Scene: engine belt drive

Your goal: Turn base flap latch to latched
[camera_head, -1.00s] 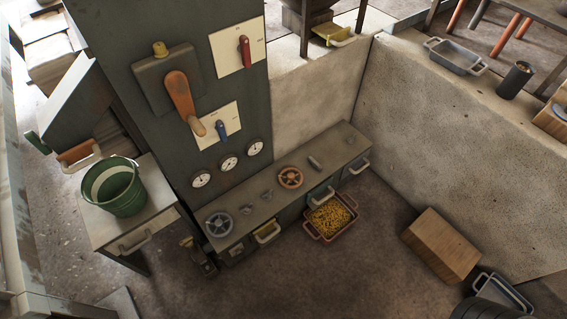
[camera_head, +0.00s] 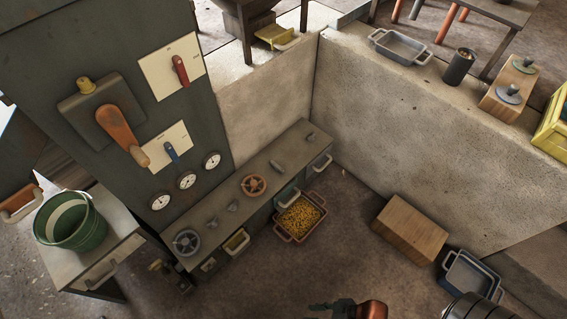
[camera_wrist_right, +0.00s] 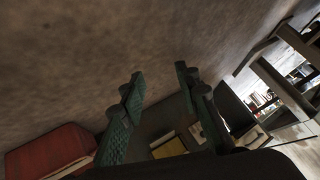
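The dark machine column (camera_head: 215,105) stands at the left of the head view, with a low grey base bench (camera_head: 230,207) along its foot. Small grey handles (camera_head: 234,206) sit on the bench top between two hand wheels; I cannot tell which part is the base flap latch or how it is set. My right gripper shows at the bottom edge of the head view (camera_head: 333,305), apart from the bench. In the right wrist view its two green fingers (camera_wrist_right: 160,78) are spread with nothing between them. My left gripper is out of view.
A copper-coloured tray (camera_head: 303,235) of yellow bits stands before the bench. A wooden block (camera_head: 409,231) and a grey tray (camera_head: 470,272) lie to its right, by the concrete wall (camera_head: 400,130). A green bucket (camera_head: 88,235) stands on a side table at left. The floor between is clear.

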